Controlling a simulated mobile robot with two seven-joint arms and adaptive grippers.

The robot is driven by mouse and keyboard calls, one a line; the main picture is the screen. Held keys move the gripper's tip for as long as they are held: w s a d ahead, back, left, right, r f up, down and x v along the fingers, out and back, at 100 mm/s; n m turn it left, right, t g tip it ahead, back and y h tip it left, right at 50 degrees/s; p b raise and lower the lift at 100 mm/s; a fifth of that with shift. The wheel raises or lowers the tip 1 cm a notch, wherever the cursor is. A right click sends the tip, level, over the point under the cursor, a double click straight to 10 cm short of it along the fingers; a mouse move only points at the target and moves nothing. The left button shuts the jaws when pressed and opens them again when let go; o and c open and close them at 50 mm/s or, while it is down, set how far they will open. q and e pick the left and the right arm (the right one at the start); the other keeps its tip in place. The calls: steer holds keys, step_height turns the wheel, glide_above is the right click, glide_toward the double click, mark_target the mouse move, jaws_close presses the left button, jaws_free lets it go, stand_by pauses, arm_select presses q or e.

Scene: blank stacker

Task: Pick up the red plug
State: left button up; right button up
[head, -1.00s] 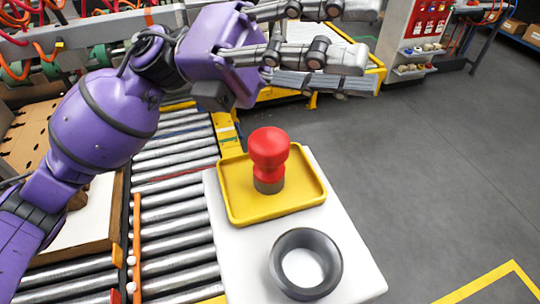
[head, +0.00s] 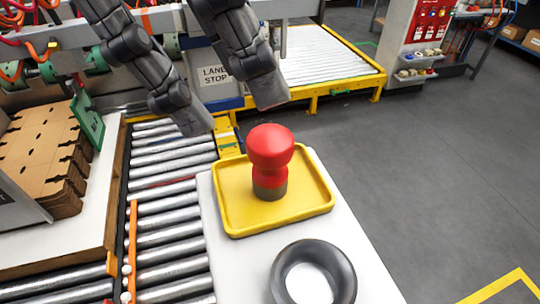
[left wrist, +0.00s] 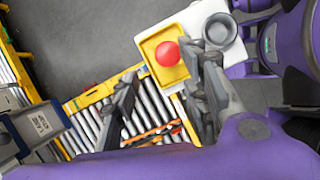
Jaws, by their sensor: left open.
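The red plug (head: 271,158) stands upright, with a dark band at its base, in a yellow tray (head: 232,222) on a white surface. It also shows from above in the left wrist view (left wrist: 167,53). My left gripper (head: 232,112) is open and empty, its two dark fingers hanging down behind and above the plug in the head view. In the left wrist view its fingers (left wrist: 160,92) are spread apart, with the plug beyond them. The fingers do not touch the plug. My right gripper is in neither view.
A dark grey ring-shaped bowl (head: 313,275) stands on the white surface (head: 235,265) in front of the tray. A roller conveyor (head: 172,215) runs along the left. Cardboard blanks (head: 45,150) lie further left. Open grey floor is at the right.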

mark_target(265, 130)
arm_select(q)
steer(key=x, duration=0.7)
steer(key=shift+s+d, duration=0.15)
steer(key=shift+s, duration=0.15)
steer(key=shift+r, duration=0.1)
jaws_close()
steer(key=shift+r, duration=0.1)
